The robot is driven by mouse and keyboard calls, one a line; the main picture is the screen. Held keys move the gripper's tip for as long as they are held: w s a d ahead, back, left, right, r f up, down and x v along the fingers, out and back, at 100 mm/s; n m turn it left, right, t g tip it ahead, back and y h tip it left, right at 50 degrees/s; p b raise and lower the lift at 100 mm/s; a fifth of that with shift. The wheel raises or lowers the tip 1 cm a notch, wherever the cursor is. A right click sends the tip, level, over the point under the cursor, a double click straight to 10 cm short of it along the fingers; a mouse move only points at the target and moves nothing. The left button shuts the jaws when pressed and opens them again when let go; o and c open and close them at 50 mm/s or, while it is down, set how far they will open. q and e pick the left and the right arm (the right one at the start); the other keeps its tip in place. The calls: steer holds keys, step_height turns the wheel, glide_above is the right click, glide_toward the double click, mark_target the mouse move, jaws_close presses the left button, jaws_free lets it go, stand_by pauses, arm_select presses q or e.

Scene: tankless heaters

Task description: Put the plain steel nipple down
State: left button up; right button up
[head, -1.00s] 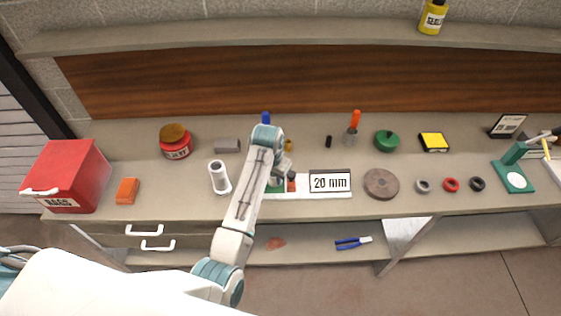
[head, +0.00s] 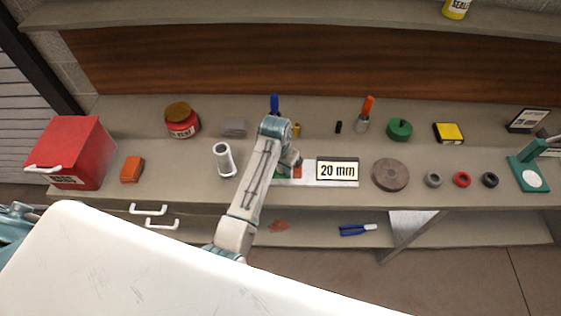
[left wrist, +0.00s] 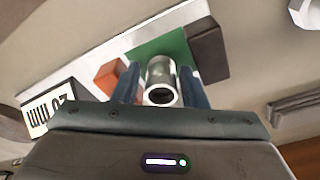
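The plain steel nipple (left wrist: 161,80) is a short silver tube between the two fingers of my left gripper (left wrist: 161,84). Its open end faces the wrist camera and its far end is over the green patch (left wrist: 158,48) of the white board. A thin gap seems to show beside each finger, but I cannot tell whether they touch it or whether it rests on the patch. In the head view my left gripper (head: 288,166) is over the left part of the white board (head: 309,180); the arm hides the nipple there. My right gripper is not in view.
An orange-red block (left wrist: 110,77) and a dark brown block (left wrist: 208,52) flank the green patch. The 20 mm sign (head: 337,171) stands right of the gripper. Bench between tube and orange box (head: 132,169) is clear.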

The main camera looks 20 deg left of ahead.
arm_select(q)
steer(key=shift+r, duration=0.2)
steer(key=shift+w+r+b, duration=0.1)
steer(key=shift+r+b, duration=0.25)
steer(key=shift+r, duration=0.05)
step_height(320, 180, up, 10)
steer(key=s+b, duration=0.1)
steer(key=shift+s+a+r+b, duration=0.2)
steer(key=shift+r+b, duration=0.05)
steer(key=shift+b, duration=0.05)
stand_by(0.5)
